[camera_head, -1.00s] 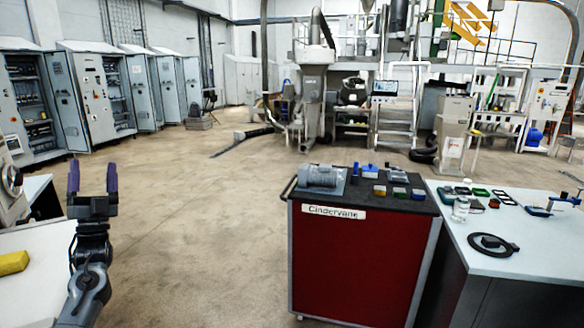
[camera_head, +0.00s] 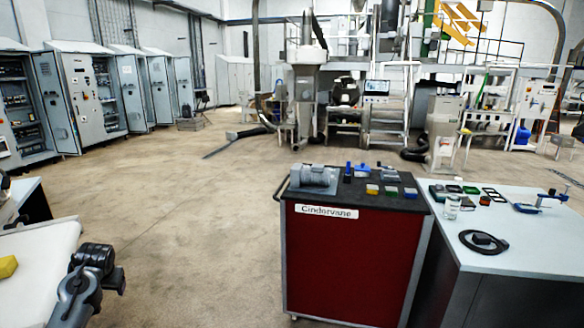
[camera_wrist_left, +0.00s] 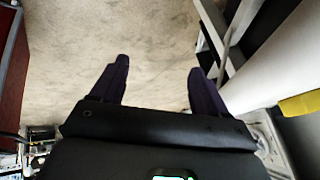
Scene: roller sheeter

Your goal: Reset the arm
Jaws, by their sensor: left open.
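My left gripper (camera_wrist_left: 160,64) shows in the left wrist view with its two dark purple fingers apart. It is open and nothing is between the fingers; bare floor lies beyond them. In the head view my left arm comes in at the lower left, beside the white-topped table. The fingers cannot be made out there. My right gripper is in neither view.
A yellow block (camera_head: 8,266) lies on the white-topped table (camera_head: 40,250) at left. The red cart (camera_head: 345,262) carries a grey motor-like part (camera_head: 314,177) and small blocks. A pale table (camera_head: 490,258) stands right of it. Open floor (camera_head: 200,220) lies between.

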